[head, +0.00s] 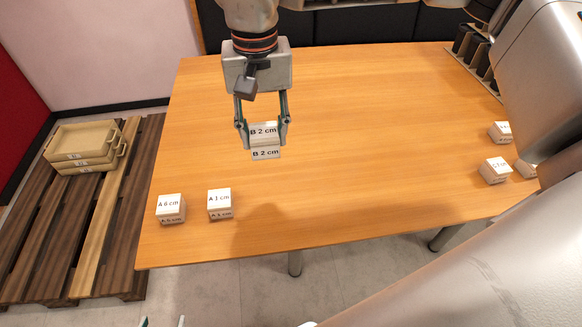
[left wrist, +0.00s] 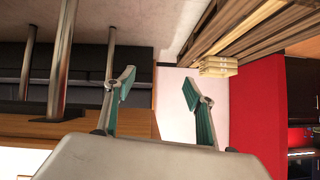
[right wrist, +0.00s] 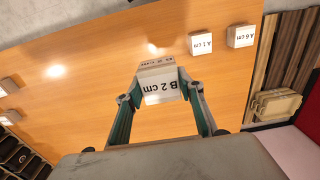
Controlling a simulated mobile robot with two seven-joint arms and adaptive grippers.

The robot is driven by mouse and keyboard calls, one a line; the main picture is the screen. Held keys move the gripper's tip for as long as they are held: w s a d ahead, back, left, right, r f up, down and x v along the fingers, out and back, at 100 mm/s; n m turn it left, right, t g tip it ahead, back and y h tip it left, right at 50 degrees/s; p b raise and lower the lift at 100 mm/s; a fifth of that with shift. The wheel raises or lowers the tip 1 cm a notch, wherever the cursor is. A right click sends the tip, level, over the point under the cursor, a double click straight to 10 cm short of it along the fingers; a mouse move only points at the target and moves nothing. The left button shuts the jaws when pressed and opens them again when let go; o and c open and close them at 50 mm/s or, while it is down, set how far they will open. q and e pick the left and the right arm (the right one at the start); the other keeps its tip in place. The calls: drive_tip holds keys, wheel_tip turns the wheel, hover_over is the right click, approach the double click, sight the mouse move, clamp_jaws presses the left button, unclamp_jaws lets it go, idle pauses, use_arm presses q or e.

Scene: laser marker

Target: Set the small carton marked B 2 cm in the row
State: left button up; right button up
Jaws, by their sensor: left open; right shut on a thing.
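The small white carton marked B 2 cm (head: 265,153) is between the fingers of my right gripper (head: 263,128), over the left half of the table. In the right wrist view the carton (right wrist: 160,84) sits between both fingertips, its label showing. Its height above the table is hard to tell. Cartons marked A 6 cm (head: 171,208) and A 1 cm (head: 219,204) stand side by side near the table's front left edge, apart from the held carton. My left gripper (head: 162,322) shows only as fingertips at the bottom edge; its fingers (left wrist: 152,92) are apart and empty in the left wrist view.
More small cartons stand at the right of the wooden table (head: 370,130), one (head: 495,170) partly beside my arm. A dark rack (head: 475,52) is at the far right. Stacked tan trays (head: 84,146) lie on a pallet at left. The table's middle is clear.

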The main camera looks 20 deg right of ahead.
wheel_tip(320, 180, down, 14)
drive_tip(key=shift+f+b, duration=0.25)
drive_tip(key=shift+b, duration=0.5)
drive_tip(key=shift+f, duration=0.8)
wheel_tip(320, 180, down, 3)
drive_tip(key=shift+f+b, duration=0.1)
drive_tip(key=shift+b, duration=0.2)
drive_tip(key=shift+f, duration=0.1)
drive_tip(key=o, duration=1.1)
